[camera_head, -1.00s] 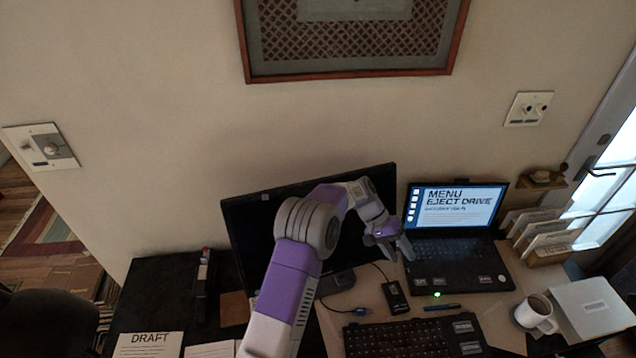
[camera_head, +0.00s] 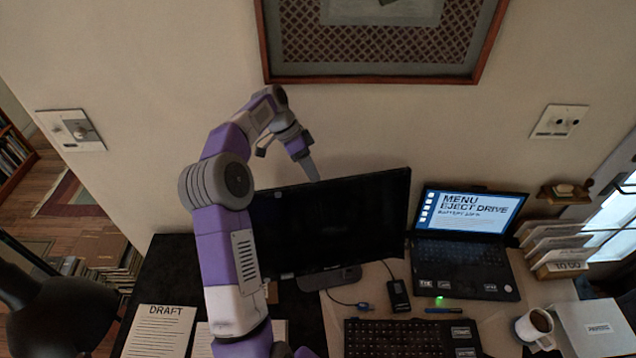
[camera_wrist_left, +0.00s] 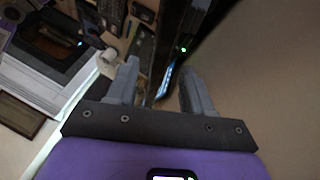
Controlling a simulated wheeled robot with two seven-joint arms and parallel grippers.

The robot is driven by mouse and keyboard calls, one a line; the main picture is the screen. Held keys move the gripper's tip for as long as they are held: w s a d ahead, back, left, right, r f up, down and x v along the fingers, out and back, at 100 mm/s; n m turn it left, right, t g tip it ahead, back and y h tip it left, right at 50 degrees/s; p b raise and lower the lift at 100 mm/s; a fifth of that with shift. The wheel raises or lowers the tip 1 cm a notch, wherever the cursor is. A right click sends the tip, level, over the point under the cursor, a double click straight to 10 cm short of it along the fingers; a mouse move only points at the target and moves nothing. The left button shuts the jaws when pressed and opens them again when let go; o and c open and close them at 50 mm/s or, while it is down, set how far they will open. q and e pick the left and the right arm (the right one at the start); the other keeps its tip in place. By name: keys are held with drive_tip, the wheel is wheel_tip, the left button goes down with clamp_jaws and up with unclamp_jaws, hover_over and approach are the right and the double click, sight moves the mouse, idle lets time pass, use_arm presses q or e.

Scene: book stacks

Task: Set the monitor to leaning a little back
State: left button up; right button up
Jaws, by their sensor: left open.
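The black monitor (camera_head: 340,225) stands on its foot on the desk, with its dark screen towards me. From the head view I cannot tell its exact tilt. My left gripper (camera_head: 302,166) is at the monitor's top edge, with a finger pointing down at it. In the left wrist view the open fingers of the left gripper (camera_wrist_left: 160,72) are on either side of the dark, edge-on monitor (camera_wrist_left: 178,38). I cannot tell whether either finger touches it. The left arm hides the monitor's left end in the head view. My right gripper is not in view.
A lit laptop (camera_head: 465,245) stands right of the monitor, with a keyboard (camera_head: 410,338) in front. A mug (camera_head: 535,328) and a letter rack (camera_head: 553,250) are at the right. A DRAFT sheet (camera_head: 160,330) lies at the left. The wall is close behind the monitor.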

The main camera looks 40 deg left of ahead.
sight(321, 189)
use_arm(q)
drive_tip(key=x, duration=0.7)
drive_tip(key=shift+s+a+f, duration=0.1)
drive_tip(key=shift+s+f, duration=0.05)
drive_tip(key=shift+f, duration=0.15)
clamp_jaws()
